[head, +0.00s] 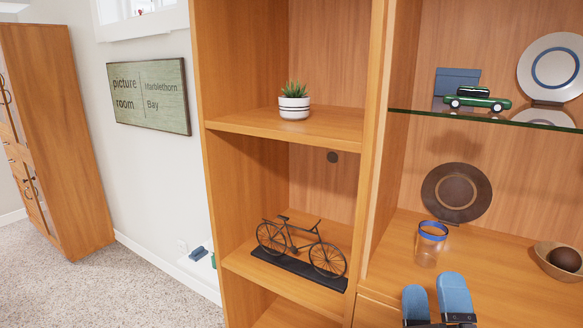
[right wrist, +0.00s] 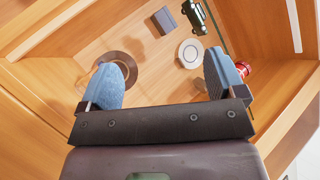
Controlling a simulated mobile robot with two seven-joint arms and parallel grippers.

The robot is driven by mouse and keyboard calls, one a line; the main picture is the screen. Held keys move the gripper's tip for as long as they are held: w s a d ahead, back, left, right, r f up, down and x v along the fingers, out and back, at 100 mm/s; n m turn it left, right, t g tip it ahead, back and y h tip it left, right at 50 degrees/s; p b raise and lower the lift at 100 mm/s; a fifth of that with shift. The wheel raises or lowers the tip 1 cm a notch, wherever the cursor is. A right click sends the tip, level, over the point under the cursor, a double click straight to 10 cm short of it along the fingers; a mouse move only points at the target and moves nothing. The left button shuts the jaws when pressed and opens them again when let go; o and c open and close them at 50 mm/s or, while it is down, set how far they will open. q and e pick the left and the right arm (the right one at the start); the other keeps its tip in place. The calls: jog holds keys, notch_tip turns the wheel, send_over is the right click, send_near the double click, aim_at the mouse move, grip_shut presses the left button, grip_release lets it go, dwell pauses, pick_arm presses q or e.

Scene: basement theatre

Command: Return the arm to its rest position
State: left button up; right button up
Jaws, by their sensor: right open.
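My right gripper (head: 436,300) shows at the bottom of the head view, in front of the wooden shelf unit's right-hand section. Its two blue fingers are spread apart with nothing between them. In the right wrist view the fingers (right wrist: 165,84) are also wide apart and empty, with the cabinet's boards behind them. A clear glass with a blue rim (head: 431,246) stands upright on the wooden shelf just beyond the fingers, apart from them in the head view. My left gripper is in neither view.
Above, a glass shelf (head: 490,117) holds a green toy car (head: 478,100). A bicycle model (head: 302,250) stands left. A red object (right wrist: 243,68) shows beside one finger.

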notch_tip(320, 180, down, 20)
jog(key=a+n+g+y, duration=0.1)
jog(key=n+g+y, duration=0.65)
jog(key=n, duration=1.25)
jog(key=s+d+f+g+h, duration=0.1)
jog(key=s+d+f+g, duration=0.1)
jog(key=f, duration=0.3)
jog(key=s+d+f+n+g+h, duration=0.1)
jog(key=s+d+f+g+h, duration=0.1)
jog(key=s+d+f, duration=0.2)
jog(key=s+d+f+n+g+h, duration=0.1)
jog(key=s+d+f+g+h, duration=0.1)
jog(key=s+f, duration=0.3)
notch_tip(320, 180, down, 3)
jog(key=shift+s+d+f, duration=0.2)
jog(key=shift+s+d, duration=0.05)
jog(key=shift+d, duration=0.3)
jog(key=shift+h, duration=0.25)
jog(key=shift+c, duration=0.5)
